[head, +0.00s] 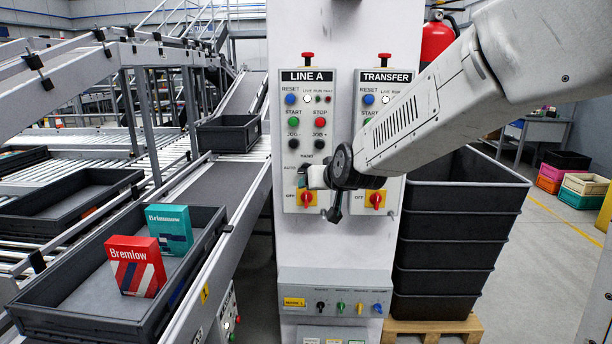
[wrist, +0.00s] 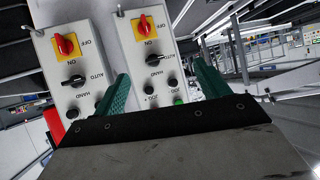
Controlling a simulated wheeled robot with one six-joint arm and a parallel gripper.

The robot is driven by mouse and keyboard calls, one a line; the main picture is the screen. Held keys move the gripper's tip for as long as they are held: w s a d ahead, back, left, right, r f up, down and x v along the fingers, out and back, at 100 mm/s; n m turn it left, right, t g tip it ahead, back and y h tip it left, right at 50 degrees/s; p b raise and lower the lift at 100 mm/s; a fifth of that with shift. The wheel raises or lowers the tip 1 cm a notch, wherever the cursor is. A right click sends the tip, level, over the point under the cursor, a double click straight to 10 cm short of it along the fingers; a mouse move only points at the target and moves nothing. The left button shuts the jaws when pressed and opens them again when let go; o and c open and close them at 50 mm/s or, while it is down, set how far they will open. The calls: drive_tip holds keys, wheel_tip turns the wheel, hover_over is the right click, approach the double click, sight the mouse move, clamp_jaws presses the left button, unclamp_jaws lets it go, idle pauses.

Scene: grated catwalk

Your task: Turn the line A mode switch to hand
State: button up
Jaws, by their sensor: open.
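The LINE A panel (head: 306,110) is on the white column, left of the TRANSFER panel (head: 384,110). Its mode switch, a black knob (wrist: 153,60), shows upside down in the wrist view, by the AUTO and HAND labels. Its handle seems to lie across, toward AUTO, but its pointing end is unclear. In the head view my gripper (head: 316,186) hides most of that knob. In the wrist view my gripper (wrist: 160,70) is open, its teal fingers on either side of the LINE A panel's lower part, apparently empty. Contact with the knob cannot be made out.
A red-on-yellow OFF/ON switch (head: 306,198) sits just below the mode switch; jog buttons (head: 320,144) sit just above. The TRANSFER switch (head: 376,199) is close to the right. Stacked black crates (head: 448,255) stand right; a conveyor crate (head: 85,322) holds two boxes left.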

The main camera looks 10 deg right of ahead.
drive_tip(key=w+f+m+t+h, duration=0.2)
drive_tip(key=w+f+t+h, duration=0.25)
drive_tip(key=w, duration=0.35)
drive_tip(key=w+f+m+t+h, duration=0.1)
drive_tip(key=w+f+t+h, duration=0.2)
drive_tip(key=w+f+t, duration=0.35)
drive_tip(key=w+d+r+g, duration=0.1)
drive_tip(key=w+r, duration=0.3)
drive_tip(key=w, duration=0.4)
drive_tip(key=shift+w+d+r+g, duration=0.2)
drive_tip(key=shift+d+r+g, duration=0.1)
drive_tip(key=shift+d, duration=0.2)
drive_tip(key=shift+c, duration=0.3)
drive_tip(key=c, duration=0.9)
